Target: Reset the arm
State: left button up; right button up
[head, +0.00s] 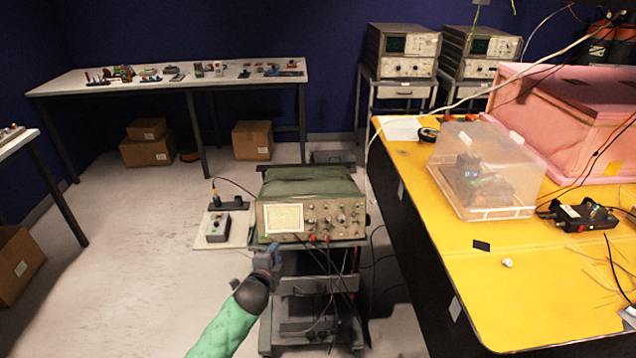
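My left arm (222,328) comes in from the bottom in a green sleeve with a black wrist joint. My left gripper (267,258) is small and grey at its end, and it appears in front of the lower left corner of the oscilloscope (311,218). I cannot tell whether its fingers are open or shut, or whether they touch anything. No object shows clearly in it. My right arm and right gripper are not in view.
The oscilloscope stands on a dark cart (318,284) with hanging cables. A yellow table (540,285) on the right carries a clear plastic box (487,168), a pink foam enclosure (562,112) and a black device (583,215). Open floor (130,262) lies to the left.

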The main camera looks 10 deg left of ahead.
pick_arm(q)
jog(key=s+f+n+g, duration=0.4)
jog(key=f+n, duration=0.2)
jog(key=f, duration=0.4)
jog(key=s+f+n+g, duration=0.3)
jog(key=s+f+n, duration=0.25)
jog(key=f, duration=0.55)
jog(key=s+d+f+g, duration=0.2)
jog(key=s+f, duration=0.5)
jog(key=s, duration=0.4)
jog(key=s+d+f+n+g, duration=0.1)
jog(key=s+d+f, duration=0.3)
jog(key=s, duration=0.7)
jog(key=s+d+f+n+g+h, duration=0.1)
jog(key=s+d+f+g, duration=0.2)
jog(key=s+f, duration=0.6)
jog(key=shift+s+d+f+g, duration=0.3)
jog(key=shift+s+d+g, duration=0.15)
jog(key=shift+s, duration=0.45)
jog(key=shift+d, duration=0.1)
